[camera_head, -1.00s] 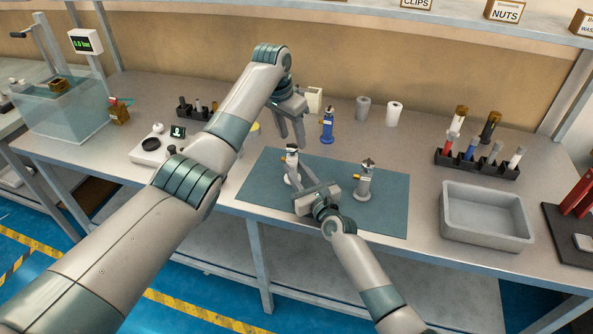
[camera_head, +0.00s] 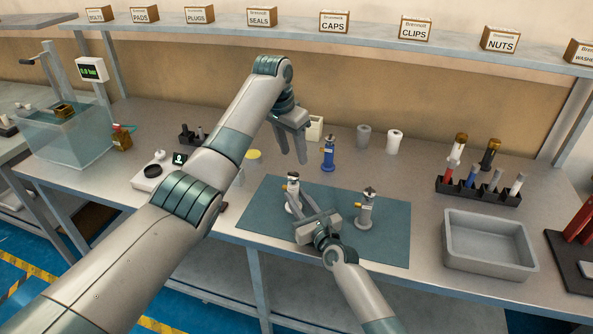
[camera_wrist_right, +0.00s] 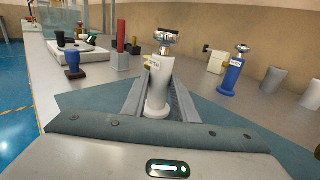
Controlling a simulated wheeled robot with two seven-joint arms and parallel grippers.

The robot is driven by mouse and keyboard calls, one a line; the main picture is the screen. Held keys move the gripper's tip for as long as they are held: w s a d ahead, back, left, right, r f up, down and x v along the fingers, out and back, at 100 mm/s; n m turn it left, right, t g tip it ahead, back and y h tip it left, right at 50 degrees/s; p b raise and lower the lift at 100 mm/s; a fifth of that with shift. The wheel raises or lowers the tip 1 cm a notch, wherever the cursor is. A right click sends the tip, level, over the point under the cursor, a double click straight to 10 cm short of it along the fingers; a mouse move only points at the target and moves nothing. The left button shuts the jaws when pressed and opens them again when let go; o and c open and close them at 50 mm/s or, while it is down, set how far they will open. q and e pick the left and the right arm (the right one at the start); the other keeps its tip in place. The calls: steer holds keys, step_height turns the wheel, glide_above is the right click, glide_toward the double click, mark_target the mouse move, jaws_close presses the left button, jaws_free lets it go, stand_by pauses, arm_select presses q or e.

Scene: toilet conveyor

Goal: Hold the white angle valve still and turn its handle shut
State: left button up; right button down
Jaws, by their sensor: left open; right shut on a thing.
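The white angle valve (camera_head: 292,194) stands upright on the left part of the teal mat (camera_head: 270,222). My left gripper (camera_head: 293,159) is open and empty, fingers pointing down, appearing above and behind the valve in the head view. The handle is clear of both grippers.
A second, greyish valve (camera_head: 366,210) stands to the right on the mat. A blue valve (camera_head: 328,153) stands behind the mat. A grey tray (camera_head: 488,262) and a black rack (camera_head: 478,191) lie to the right. A white scale (camera_head: 150,176) is at the left.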

steer(key=c, duration=1.3)
jaws_free()
steer(key=shift+c, duration=0.2)
steer(key=shift+s, duration=0.1)
steer(key=v, duration=1.2)
arm_select(q)
steer(key=shift+s+f, duration=0.1)
arm_select(e)
steer(key=shift+d, duration=0.15)
